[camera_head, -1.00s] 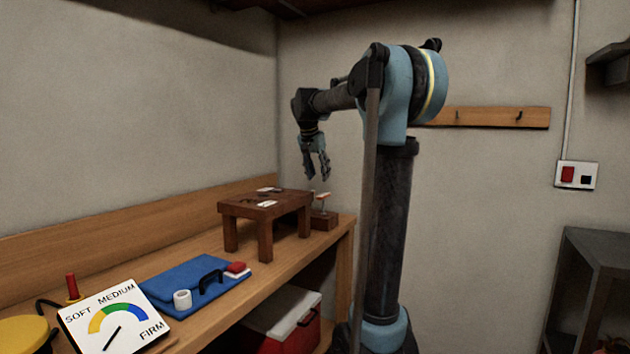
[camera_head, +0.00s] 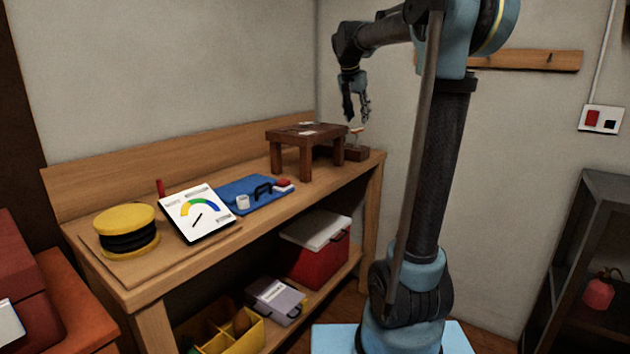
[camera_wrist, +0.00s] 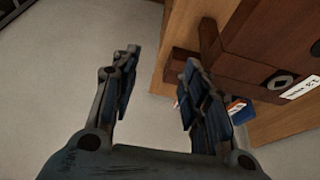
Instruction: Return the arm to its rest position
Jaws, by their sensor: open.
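My gripper (camera_head: 356,112) hangs fingers down at the far right end of the wooden workbench (camera_head: 130,285), by the small dark wooden stand (camera_head: 310,132). My arm is bent over from its upright column. In the wrist view my gripper (camera_wrist: 155,95) is open, its two fingers apart with nothing between them but pale floor or wall. The dark wood at the right of the wrist view (camera_wrist: 240,60) lies close beside the right finger. I cannot tell whether they touch.
The bench holds a yellow-and-black round cushion (camera_head: 127,230), a dial board (camera_head: 198,212) and a blue mat (camera_head: 255,192). A small wooden block (camera_head: 356,152) sits beside the stand. A red box (camera_head: 318,250) is on the lower shelf. A dark shelf unit (camera_head: 590,265) stands at right.

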